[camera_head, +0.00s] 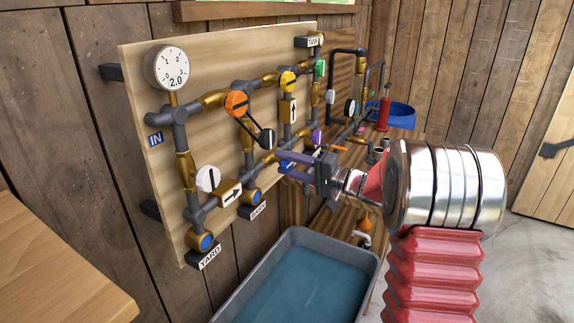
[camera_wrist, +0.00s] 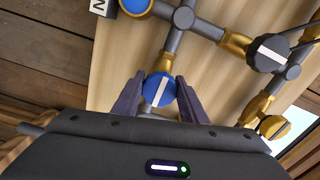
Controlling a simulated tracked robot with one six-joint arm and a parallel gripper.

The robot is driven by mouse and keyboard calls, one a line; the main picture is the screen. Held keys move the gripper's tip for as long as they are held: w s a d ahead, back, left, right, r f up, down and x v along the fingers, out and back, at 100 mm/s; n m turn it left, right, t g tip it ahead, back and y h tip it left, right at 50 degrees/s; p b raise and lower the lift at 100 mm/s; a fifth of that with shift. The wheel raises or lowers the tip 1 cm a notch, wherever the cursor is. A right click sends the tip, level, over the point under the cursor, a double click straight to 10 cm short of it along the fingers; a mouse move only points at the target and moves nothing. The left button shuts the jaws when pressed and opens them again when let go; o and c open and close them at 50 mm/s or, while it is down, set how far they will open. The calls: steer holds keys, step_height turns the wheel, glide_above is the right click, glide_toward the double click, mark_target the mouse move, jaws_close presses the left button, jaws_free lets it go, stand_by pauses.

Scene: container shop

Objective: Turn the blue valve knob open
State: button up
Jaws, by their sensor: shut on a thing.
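The blue valve knob (camera_wrist: 159,89) shows in the wrist view as a round blue cap with a white stripe. The stripe leans a little right of upright, roughly in line with the brass fitting above it. My gripper (camera_wrist: 158,92) has one finger on each side of the knob and is shut on it. In the head view my gripper (camera_head: 284,163) reaches the lower right part of the pipe board (camera_head: 140,75), and its fingers mostly hide the blue knob there.
Other knobs sit close by: orange (camera_head: 236,104), yellow (camera_head: 289,81), white (camera_head: 207,179) and black (camera_wrist: 268,55). A gauge (camera_head: 166,67) reads about 2.0. A grey trough of water (camera_head: 292,243) stands below the board. A wooden top (camera_head: 55,270) is at lower left.

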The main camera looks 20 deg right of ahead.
steer(key=shift+s+a+f, duration=0.1)
steer(key=shift+f, duration=0.25)
steer(key=o, duration=0.8)
steer(key=shift+c, duration=0.2)
steer(key=o, duration=0.3)
steer(key=shift+r, duration=0.2)
steer(key=v, duration=1.4)
